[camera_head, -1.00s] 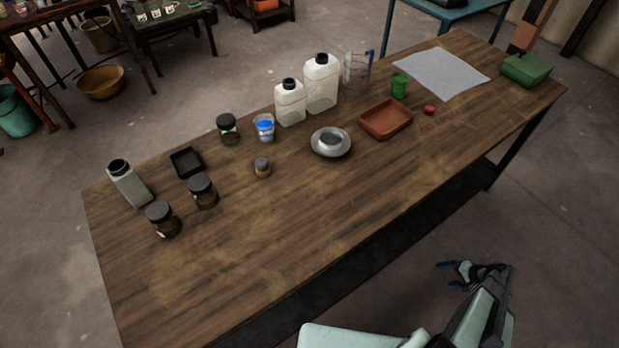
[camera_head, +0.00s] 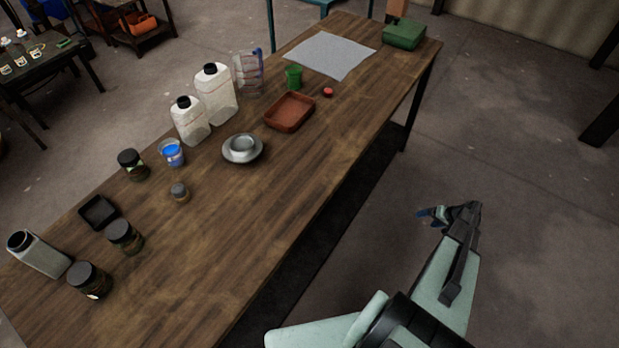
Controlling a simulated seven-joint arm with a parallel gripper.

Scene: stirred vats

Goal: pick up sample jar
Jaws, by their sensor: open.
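Three dark glass jars with black lids stand upright on the wooden table: one at the front left (camera_head: 90,280), one just behind it (camera_head: 126,237), and one farther back (camera_head: 132,165). The picture does not settle which one is the sample jar. My gripper (camera_head: 428,215) is open and empty, out over the floor to the right of the table's long edge, well apart from all the jars. Its fingers are small in view.
Near the jars are a grey bottle (camera_head: 40,256), a black tray (camera_head: 98,212) and a blue-filled cup (camera_head: 171,154). White jugs (camera_head: 216,95), a metal bowl on a dish (camera_head: 243,158) and a brown tray (camera_head: 289,112) stand farther along. The table's near right stretch (camera_head: 240,240) is clear.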

